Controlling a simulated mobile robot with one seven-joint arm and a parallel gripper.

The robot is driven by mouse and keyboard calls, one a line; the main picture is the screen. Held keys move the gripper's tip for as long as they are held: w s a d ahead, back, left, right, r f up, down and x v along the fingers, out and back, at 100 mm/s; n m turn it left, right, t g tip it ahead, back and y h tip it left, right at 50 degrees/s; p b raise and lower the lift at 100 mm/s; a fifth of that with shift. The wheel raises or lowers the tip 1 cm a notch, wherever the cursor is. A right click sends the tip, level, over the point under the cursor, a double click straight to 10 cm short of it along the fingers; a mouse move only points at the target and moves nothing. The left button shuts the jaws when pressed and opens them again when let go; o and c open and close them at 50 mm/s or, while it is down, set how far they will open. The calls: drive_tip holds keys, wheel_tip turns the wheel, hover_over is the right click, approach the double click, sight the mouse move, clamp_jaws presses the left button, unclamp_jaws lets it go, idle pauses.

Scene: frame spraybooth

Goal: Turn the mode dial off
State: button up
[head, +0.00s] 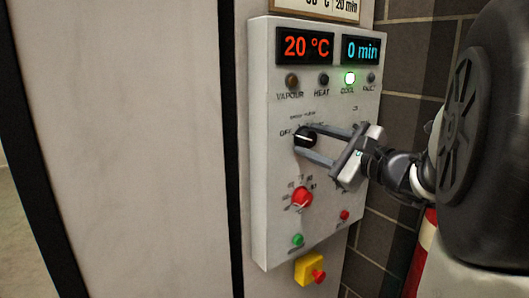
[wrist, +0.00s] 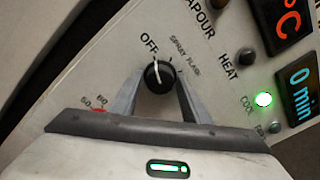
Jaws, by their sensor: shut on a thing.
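The mode dial (head: 305,136) is a small black knob with a white pointer line, on the pale control panel (head: 263,150). In the wrist view the dial (wrist: 159,76) lies between my two fingertips, below the word OFF. Its white line points roughly at OFF. The other mode labels are partly hidden or too small to read. My gripper (head: 307,138) reaches in from the right and is shut on the dial, one finger on each side. The gripper also shows in the wrist view (wrist: 160,83).
A red dial (head: 301,198) sits just below. Under it are a green button (head: 297,240), a red button (head: 344,215) and a yellow box with a red button (head: 309,269). Displays read 20 °C (head: 305,46) and 0 min (head: 360,50). The COOL lamp (head: 349,78) glows green.

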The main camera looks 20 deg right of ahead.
idle(0.3)
drive_tip(key=o, duration=0.8)
drive_tip(key=v, duration=1.7)
drive_tip(key=shift+s+d, duration=0.1)
drive_tip(key=shift+s, duration=0.1)
